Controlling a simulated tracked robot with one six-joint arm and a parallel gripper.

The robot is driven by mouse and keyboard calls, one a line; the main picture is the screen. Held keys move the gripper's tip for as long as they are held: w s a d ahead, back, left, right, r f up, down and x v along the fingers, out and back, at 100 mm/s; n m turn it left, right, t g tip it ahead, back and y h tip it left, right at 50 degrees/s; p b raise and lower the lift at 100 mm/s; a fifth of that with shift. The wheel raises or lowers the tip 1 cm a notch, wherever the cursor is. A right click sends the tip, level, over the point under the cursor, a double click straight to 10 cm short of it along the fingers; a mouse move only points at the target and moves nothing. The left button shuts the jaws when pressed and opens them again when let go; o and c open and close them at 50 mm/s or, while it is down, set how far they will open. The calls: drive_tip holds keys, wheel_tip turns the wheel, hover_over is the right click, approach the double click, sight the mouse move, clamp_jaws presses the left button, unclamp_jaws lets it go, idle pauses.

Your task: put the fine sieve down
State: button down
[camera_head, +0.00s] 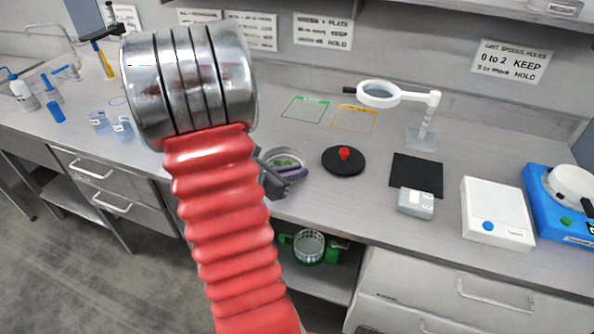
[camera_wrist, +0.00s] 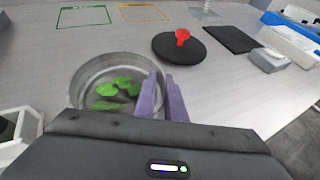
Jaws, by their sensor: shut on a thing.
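The fine sieve, a round metal one with green leaves (camera_wrist: 118,86) in it, shows its rim in the wrist view (camera_wrist: 88,75) and sits at the bench's front part in the head view (camera_head: 270,154). My gripper's purple fingers (camera_wrist: 161,84) are shut on the right side of its rim. In the head view my gripper (camera_head: 292,174) is at the sieve's near right side, partly hidden by my red arm. The sieve looks level, at or just above the bench top; I cannot tell if it touches.
A black lid-like disc with a red knob (camera_head: 343,160) lies right of the sieve. Behind are green (camera_head: 306,109) and orange (camera_head: 355,119) outlined areas, both empty. A magnifier stand (camera_head: 424,125), black mat (camera_head: 417,175) and small grey box (camera_head: 416,203) stand further right.

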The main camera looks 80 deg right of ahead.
drive_tip(key=c, duration=1.8)
unclamp_jaws()
drive_tip(key=shift+v, duration=6)
drive_tip(key=shift+w+a+r, duration=0.1)
drive_tip(key=shift+w+a, duration=0.15)
drive_tip(key=shift+a, duration=0.2)
drive_tip(key=w+a+r+m+t+y, duration=0.3)
drive_tip(key=w+a+t, duration=0.1)
drive_tip(key=a, duration=0.9)
drive_tip(key=w+a+r+m+t+y, duration=0.3)
drive_tip(key=w+a+m+t+y, duration=0.1)
drive_tip(key=a, duration=0.9)
drive_tip(key=w+a+r+m+t+y, duration=0.3)
drive_tip(key=w+a+m+t+y, duration=0.1)
drive_tip(key=a, duration=0.9)
drive_tip(key=shift+a+r+t, duration=0.25)
drive_tip(key=shift+r+t, duration=0.05)
drive_tip(key=shift+r, duration=0.1)
drive_tip(key=shift+w, duration=0.1)
